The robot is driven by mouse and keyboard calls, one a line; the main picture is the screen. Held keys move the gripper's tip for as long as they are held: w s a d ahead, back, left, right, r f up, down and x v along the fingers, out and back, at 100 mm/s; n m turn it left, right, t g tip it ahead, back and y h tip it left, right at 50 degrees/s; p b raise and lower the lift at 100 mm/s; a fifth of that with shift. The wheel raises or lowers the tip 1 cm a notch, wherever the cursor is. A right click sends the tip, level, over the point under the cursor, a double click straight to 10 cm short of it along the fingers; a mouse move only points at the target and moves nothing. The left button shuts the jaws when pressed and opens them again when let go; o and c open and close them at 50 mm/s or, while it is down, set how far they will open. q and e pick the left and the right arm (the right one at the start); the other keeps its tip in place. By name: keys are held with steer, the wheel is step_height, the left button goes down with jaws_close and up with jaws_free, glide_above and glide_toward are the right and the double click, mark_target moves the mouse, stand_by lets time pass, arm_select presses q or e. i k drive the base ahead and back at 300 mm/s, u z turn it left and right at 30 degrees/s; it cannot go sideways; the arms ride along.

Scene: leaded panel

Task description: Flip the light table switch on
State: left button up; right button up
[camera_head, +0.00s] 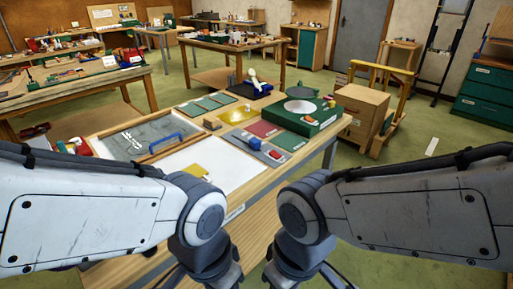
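The light table appears to be the white glowing-looking panel (222,160) set in the near wooden workbench. A grey plate (255,148) at its right edge carries a blue block and a small red-and-white piece (275,155) that looks like a rocker switch. A similar red piece (307,121) sits on the front of a green box (325,117). I cannot tell which one is the light table switch, nor its position. A yellow glass piece (197,170) lies on the white panel. My two arms reach in from the sides; their gripper fingertips are below the frame.
Other cluttered benches are left and behind; green floor is open at right.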

mark_target(274, 153)
steer(key=u, duration=1.3)
steer(key=i, duration=0.35)
steer(key=z, duration=1.65)
steer(key=i, duration=0.5)
steer(key=u, duration=0.05)
